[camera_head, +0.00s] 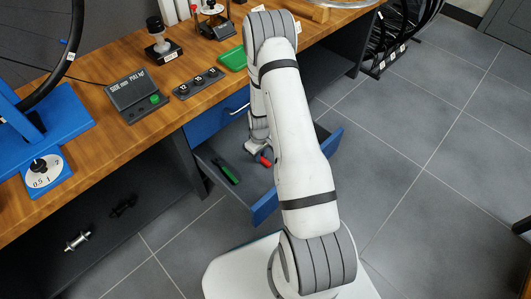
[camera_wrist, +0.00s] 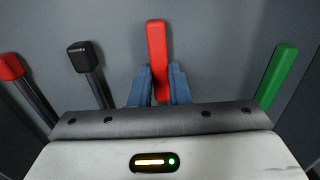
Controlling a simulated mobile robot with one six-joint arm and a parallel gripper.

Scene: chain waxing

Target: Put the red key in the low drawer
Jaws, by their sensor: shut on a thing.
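The low drawer (camera_head: 264,208) is pulled open below the workbench, with a blue front and a grey inside. My gripper (camera_head: 258,153) reaches down into it, partly hidden by my arm. In the wrist view my gripper (camera_wrist: 159,88) has its blue fingers shut on the red key (camera_wrist: 157,42). The key's red end sticks out past the fingertips, over a grey surface. Its red end also shows in the head view (camera_head: 265,161), inside the drawer outline. I cannot tell whether the key touches the drawer floor.
A green-handled tool (camera_head: 229,173) lies in the drawer; a green handle (camera_wrist: 278,75) shows right of the key in the wrist view. A black-handled tool (camera_wrist: 88,68) and another red-handled tool (camera_wrist: 22,82) lie to the left. The shut upper drawer (camera_head: 215,119) is close to my arm.

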